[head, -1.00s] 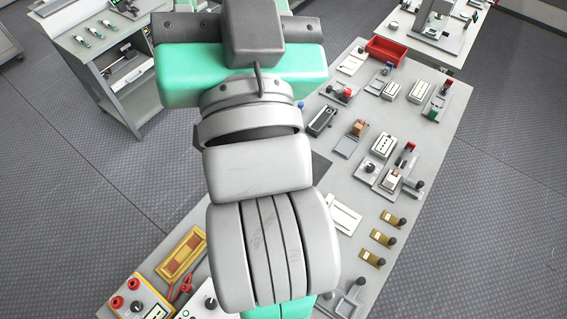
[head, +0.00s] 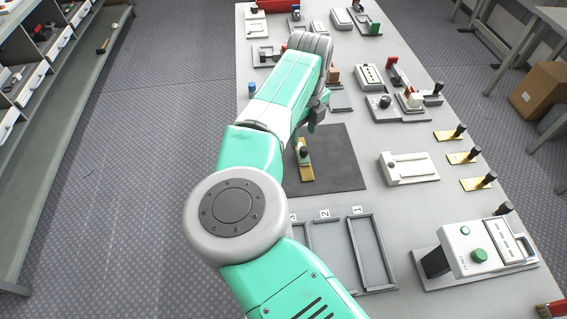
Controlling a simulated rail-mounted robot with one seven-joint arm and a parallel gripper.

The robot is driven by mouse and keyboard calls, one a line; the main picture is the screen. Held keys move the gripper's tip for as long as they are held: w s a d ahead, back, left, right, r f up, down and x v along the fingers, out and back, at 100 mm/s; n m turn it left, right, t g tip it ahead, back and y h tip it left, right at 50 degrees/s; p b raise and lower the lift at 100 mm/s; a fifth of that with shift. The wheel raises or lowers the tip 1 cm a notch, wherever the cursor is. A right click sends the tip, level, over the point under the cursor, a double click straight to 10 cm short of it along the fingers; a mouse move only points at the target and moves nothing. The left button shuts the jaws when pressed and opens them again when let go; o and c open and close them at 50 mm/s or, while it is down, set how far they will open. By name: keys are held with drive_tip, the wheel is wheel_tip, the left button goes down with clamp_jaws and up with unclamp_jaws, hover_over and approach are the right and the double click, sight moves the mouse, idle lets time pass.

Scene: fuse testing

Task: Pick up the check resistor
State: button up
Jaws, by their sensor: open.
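No label marks the check resistor, so I cannot tell which item it is. A brass plate with a black knob (head: 306,174) lies on the dark mat (head: 345,165). Similar brass pieces with black knobs, a far one (head: 455,135), a middle one (head: 461,158) and a near one (head: 474,184), stand in a column at the right. My gripper (head: 318,120) is open, above the far edge of the mat, beyond the brass plate there. Its fingers are small and partly hidden by my arm. An orange-brown block (head: 333,75) shows beside my wrist.
Numbered grey slots (head: 359,250) lie nearer than the mat. A white tester with a green button (head: 480,250) stands at the near right, and a white flat fixture (head: 409,168) beside the mat. Several fixtures crowd the far end.

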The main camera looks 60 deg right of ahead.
sight(304, 149)
drive_tip(key=shift+s+d+f, duration=0.15)
drive_tip(key=shift+s+f, duration=0.05)
wheel_tip(304, 149, down, 2)
drive_tip(key=shift+f+b, duration=0.1)
drive_tip(key=shift+b, duration=0.4)
wheel_tip(304, 149, down, 5)
drive_tip(key=shift+f+b, duration=0.1)
drive_tip(key=shift+b, duration=1.1)
drive_tip(key=shift+c, duration=0.3)
clamp_jaws()
